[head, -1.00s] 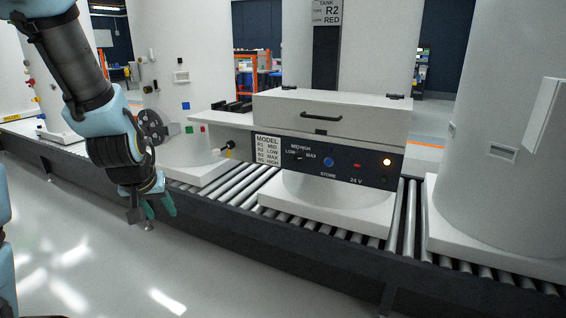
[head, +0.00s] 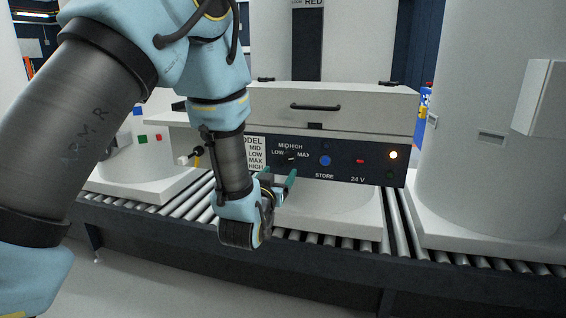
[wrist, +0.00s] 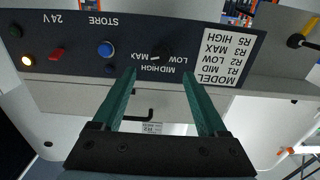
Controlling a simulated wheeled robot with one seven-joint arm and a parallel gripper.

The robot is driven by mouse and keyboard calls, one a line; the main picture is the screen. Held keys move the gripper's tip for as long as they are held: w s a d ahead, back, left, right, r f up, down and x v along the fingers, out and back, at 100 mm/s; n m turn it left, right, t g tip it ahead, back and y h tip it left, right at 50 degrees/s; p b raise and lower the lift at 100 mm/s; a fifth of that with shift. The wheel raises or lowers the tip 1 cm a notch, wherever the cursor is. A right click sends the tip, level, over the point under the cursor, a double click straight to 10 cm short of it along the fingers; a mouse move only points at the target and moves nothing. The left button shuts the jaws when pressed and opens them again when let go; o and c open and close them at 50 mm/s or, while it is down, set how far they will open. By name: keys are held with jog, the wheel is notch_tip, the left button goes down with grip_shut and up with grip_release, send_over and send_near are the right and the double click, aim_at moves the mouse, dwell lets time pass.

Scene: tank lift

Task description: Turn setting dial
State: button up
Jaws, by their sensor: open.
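The setting dial (head: 288,157) is a small dark knob on the black control panel (head: 340,163), ringed by the words LOW, MID, HIGH and MAX. It shows upside down in the wrist view (wrist: 163,53), with a short white mark on the MAX/HIGH side; its exact setting is hard to tell. My gripper (head: 278,178) is open and empty, in front of and just below the dial in the head view. In the wrist view its two green fingers (wrist: 158,74) point at the panel, one to each side of the dial, apparently short of touching it.
A model chart (wrist: 217,57) lists R1 MID, R2 LOW, R3 MAX and R5 HIGH. A blue STORE button (wrist: 105,49), a red switch (wrist: 56,53) and a lit amber lamp (wrist: 27,60) share the panel. A handled lid (head: 340,108) sits above, rollers below.

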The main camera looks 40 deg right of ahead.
aim_at(288, 160)
jog(key=p+x, duration=0.1)
jog(key=x, duration=0.7)
jog(key=shift+w+d+p, duration=0.15)
jog(key=shift+d+p, duration=0.1)
jog(key=shift+p, duration=0.15)
jog(key=shift+c, duration=0.3)
grip_shut()
